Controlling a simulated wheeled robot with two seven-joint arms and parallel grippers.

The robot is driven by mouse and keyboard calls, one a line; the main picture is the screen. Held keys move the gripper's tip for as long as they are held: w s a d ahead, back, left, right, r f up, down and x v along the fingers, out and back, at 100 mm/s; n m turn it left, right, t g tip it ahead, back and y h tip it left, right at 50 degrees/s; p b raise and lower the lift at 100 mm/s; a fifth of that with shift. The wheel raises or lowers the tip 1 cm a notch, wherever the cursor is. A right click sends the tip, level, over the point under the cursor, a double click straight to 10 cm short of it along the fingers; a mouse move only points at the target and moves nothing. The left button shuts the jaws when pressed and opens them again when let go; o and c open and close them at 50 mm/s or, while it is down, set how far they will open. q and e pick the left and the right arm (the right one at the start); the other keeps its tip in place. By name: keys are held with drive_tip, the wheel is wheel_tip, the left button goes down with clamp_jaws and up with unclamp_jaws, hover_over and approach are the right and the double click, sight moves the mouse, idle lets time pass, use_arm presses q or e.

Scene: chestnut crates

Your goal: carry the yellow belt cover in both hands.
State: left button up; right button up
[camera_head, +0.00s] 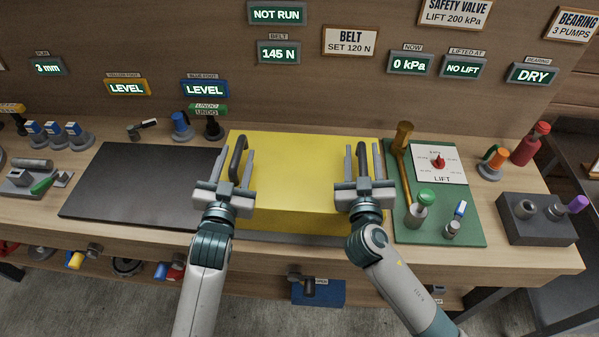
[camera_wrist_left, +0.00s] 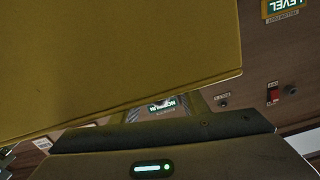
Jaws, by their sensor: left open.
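The yellow belt cover (camera_head: 300,165) is a wide box at the middle of the bench in the head view. It has a dark handle (camera_head: 240,147) at its left end and another dark handle (camera_head: 362,152) at its right end. My left gripper (camera_head: 236,156) is open, with its fingers on either side of the left handle. My right gripper (camera_head: 362,150) also has its fingers apart, around the right handle. In the left wrist view the yellow cover (camera_wrist_left: 110,60) fills the upper left; its handle and my fingertips are not clear there.
A dark mat (camera_head: 140,185) lies clear to the left of the cover. A green board (camera_head: 470,232) with a hammer-like tool, a lift dial and small bottles is close on the right. A dark block (camera_head: 540,232) stands further right. Signs hang on the back wall.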

use_arm(q)
drive_tip(key=shift+c, duration=0.2)
use_arm(e)
drive_tip(key=shift+c, duration=0.4)
use_arm(q)
clamp_jaws()
use_arm(e)
clamp_jaws()
idle(0.5)
use_arm(q)
drive_tip(key=shift+w+r, duration=0.1)
drive_tip(key=shift+r, duration=0.1)
use_arm(e)
drive_tip(key=shift+w+r, duration=0.1)
drive_tip(key=shift+r, duration=0.1)
